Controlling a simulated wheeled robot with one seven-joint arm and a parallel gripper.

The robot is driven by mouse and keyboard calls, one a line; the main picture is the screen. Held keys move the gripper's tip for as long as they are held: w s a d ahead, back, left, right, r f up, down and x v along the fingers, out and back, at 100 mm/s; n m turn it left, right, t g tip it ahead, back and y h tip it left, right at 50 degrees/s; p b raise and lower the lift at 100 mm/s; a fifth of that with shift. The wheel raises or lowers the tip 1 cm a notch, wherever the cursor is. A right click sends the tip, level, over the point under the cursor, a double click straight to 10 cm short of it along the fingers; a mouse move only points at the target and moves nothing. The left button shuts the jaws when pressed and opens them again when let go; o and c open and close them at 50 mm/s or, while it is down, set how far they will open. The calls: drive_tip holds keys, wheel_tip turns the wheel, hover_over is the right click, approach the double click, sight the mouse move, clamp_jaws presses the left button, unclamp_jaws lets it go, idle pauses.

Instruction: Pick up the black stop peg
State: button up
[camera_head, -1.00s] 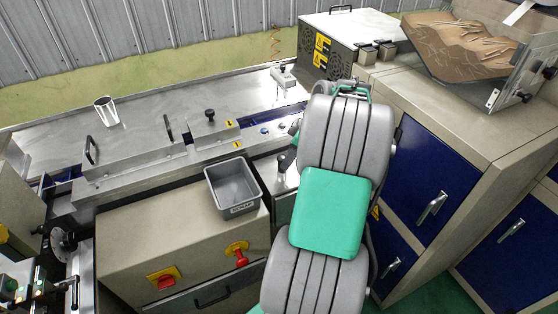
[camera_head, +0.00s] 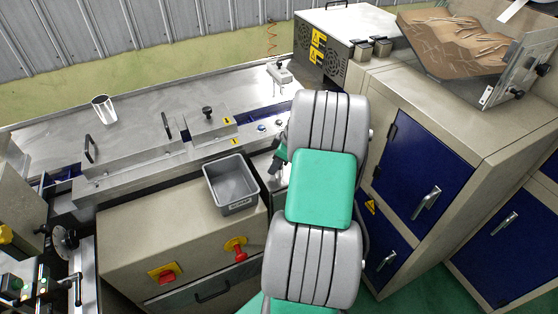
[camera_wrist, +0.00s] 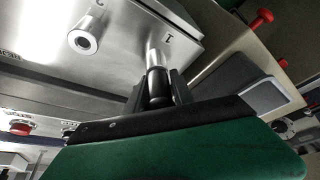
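In the wrist view, the black stop peg (camera_wrist: 156,84) shows as a dark knob with a bright metal shaft, by the steel plate marked with letters. My gripper (camera_wrist: 157,77) has a dark finger on each side of the peg. A narrow gap seems to show beside it, so the fingers look open around it, not clamped. In the head view my gripper (camera_head: 276,166) is a small dark shape left of my arm, over the steel surface right of the grey bin. The peg cannot be made out there.
A grey bin (camera_head: 231,207) sits on the beige cabinet, left of my gripper. A metal collar (camera_wrist: 82,40) stands on the plate near the peg. A steel block with a black knob (camera_head: 207,112) lies behind the bin. Blue-doored cabinets (camera_head: 422,165) stand right of my arm.

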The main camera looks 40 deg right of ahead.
clamp_jaws()
drive_tip(key=shift+r, duration=0.15)
